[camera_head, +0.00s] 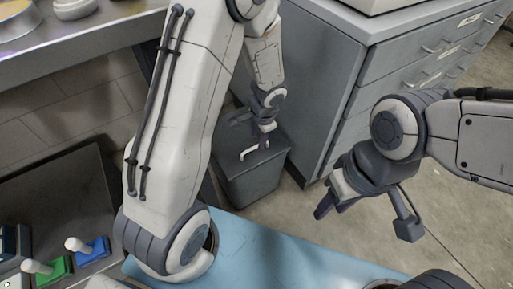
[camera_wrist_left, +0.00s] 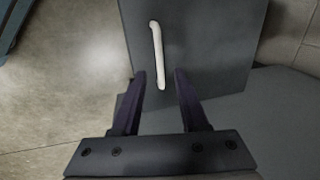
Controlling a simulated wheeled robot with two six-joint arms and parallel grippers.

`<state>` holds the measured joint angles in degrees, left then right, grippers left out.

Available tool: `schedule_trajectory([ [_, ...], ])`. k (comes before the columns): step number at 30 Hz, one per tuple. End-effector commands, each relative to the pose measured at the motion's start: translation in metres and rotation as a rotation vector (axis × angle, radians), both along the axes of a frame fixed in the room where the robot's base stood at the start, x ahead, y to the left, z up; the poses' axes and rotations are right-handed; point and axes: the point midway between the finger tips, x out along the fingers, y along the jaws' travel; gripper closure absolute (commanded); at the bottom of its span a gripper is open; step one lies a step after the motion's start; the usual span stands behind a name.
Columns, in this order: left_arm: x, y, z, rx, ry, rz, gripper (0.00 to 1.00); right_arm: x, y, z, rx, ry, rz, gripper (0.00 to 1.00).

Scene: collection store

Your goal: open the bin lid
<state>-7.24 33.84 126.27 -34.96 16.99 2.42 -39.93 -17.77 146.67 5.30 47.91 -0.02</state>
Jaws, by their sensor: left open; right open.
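The grey bin (camera_head: 248,185) stands on the floor beside the drawer cabinet, with its lid down. A white bar handle (camera_wrist_left: 156,48) is on the dark lid (camera_wrist_left: 205,45) in the left wrist view. My left gripper (camera_wrist_left: 160,74) is open above the lid. In that view the near end of the handle shows between its two fingertips; I cannot tell how far above it they are. In the head view my left arm and hand cover part of the lid. My right gripper (camera_head: 328,206) is open and empty, to the right of the bin.
A grey drawer cabinet (camera_head: 345,75) stands close behind and right of the bin. A shelf (camera_head: 110,35) is at upper left. Concrete floor is open at right.

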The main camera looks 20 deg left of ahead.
Motion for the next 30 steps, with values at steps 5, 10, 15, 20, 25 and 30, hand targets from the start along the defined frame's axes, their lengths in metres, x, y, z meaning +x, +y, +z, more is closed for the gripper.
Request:
schedule_trajectory([
  [5, 0.003, 0.004, -0.029, -0.001, 0.0, 0.001, 0.56, 0.0, 0.0, -0.02, 0.0, 0.0, 0.0, 0.56],
  [10, 0.004, 0.006, -0.037, -0.001, 0.001, 0.0, 0.56, 0.0, 0.0, -0.024, 0.0, 0.0, 0.0, 0.56],
  [15, 0.004, 0.006, -0.037, 0.0, 0.0, 0.0, 0.56, 0.0, 0.0, -0.023, 0.0, 0.0, 0.0, 0.56],
  [20, 0.004, 0.006, -0.036, 0.0, 0.0, 0.0, 0.79, 0.0, 0.0, -0.023, 0.0, 0.0, 0.0, 0.56],
  [25, 0.004, 0.006, -0.036, 0.0, 0.0, 0.0, 1.0, 0.0, 0.0, -0.023, 0.0, 0.0, 0.0, 0.56],
  [30, 0.004, 0.005, -0.036, 0.0, 0.0, 0.0, 1.0, 0.0, 0.0, -0.023, 0.0, 0.0, 0.0, 0.56],
])
